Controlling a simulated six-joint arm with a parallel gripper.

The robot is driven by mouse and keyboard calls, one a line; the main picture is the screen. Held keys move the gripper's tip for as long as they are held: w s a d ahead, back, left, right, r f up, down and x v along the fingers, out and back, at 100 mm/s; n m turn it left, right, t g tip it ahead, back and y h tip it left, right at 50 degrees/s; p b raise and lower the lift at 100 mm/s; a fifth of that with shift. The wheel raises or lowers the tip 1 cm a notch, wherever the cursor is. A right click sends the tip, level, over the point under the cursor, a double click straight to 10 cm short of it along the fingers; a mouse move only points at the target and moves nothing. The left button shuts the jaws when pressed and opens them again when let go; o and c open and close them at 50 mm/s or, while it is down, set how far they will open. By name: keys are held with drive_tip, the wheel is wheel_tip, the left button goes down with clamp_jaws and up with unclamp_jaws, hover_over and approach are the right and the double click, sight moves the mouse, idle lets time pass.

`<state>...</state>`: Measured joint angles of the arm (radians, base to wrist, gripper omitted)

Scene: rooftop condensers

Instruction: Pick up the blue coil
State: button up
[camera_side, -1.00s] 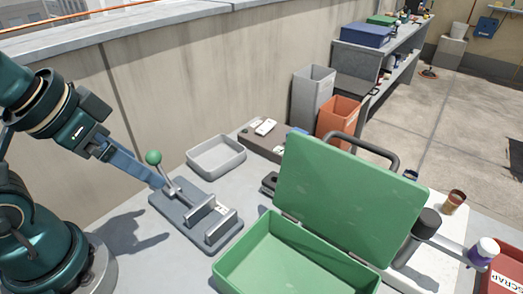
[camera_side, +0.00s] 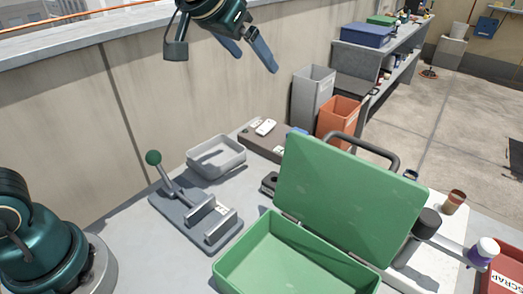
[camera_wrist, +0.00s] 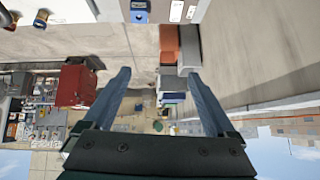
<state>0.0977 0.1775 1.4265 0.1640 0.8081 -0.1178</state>
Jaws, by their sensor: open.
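A small blue block-like piece, which looks like the blue coil (camera_wrist: 140,11), stands at the top edge of the wrist view, near the table's edge. In the side view only a bit of blue (camera_side: 298,131) shows behind the raised green lid; the rest is hidden. My gripper (camera_side: 256,62) is high above the back of the table, fingers spread and pointing down to the right. In the wrist view my gripper (camera_wrist: 158,73) has nothing between its fingers. It is well apart from the blue piece.
The open green case (camera_side: 235,262) has its lid (camera_side: 350,195) standing up as an obstacle. A lever clamp (camera_side: 185,220), a grey tray (camera_side: 235,168) and a brown holder (camera_side: 250,140) with white pieces are left of it. Grey (camera_side: 312,95) and orange (camera_side: 338,118) bins stand behind.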

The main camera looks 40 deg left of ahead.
drive_tip(key=w+d+f, duration=0.1)
drive_tip(key=w+f, duration=0.2)
drive_tip(key=f, duration=0.2)
drive_tip(key=w+d+f+m+g, duration=0.1)
drive_tip(key=w+d+f, duration=0.1)
drive_tip(key=f, duration=0.4)
drive_tip(key=w+d+f+g, duration=0.1)
drive_tip(key=w+f, duration=0.2)
drive_tip(key=f, duration=0.2)
drive_tip(key=shift+w+d+f, duration=0.25)
drive_tip(key=shift+w+d, duration=0.05)
drive_tip(key=shift+x, duration=2.2)
drive_tip(key=shift+a, duration=0.1)
clamp_jaws()
